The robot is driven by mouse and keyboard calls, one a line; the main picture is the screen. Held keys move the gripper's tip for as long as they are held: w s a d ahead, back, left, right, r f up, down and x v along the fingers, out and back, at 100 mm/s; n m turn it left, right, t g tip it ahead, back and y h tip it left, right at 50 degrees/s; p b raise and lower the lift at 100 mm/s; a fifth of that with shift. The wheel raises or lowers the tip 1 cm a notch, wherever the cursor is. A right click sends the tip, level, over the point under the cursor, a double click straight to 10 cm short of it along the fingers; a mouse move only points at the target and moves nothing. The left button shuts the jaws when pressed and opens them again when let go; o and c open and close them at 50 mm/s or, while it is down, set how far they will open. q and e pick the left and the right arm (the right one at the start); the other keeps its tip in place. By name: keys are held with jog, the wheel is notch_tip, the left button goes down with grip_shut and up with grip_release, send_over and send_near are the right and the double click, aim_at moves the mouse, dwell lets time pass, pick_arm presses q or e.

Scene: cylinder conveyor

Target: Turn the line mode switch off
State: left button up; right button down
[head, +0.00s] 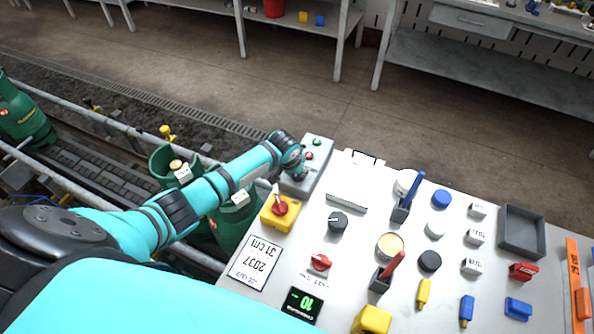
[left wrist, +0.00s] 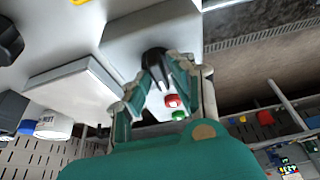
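A grey box (head: 318,152) with a red and a green button stands at the back left of the white control panel (head: 300,232). My right gripper is out of view.
Green gas cylinders (head: 238,215) stand on the conveyor at left. Floor behind is clear.

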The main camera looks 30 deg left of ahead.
pick_arm(q)
jog(key=shift+o, duration=1)
jog(key=v, duration=1.2)
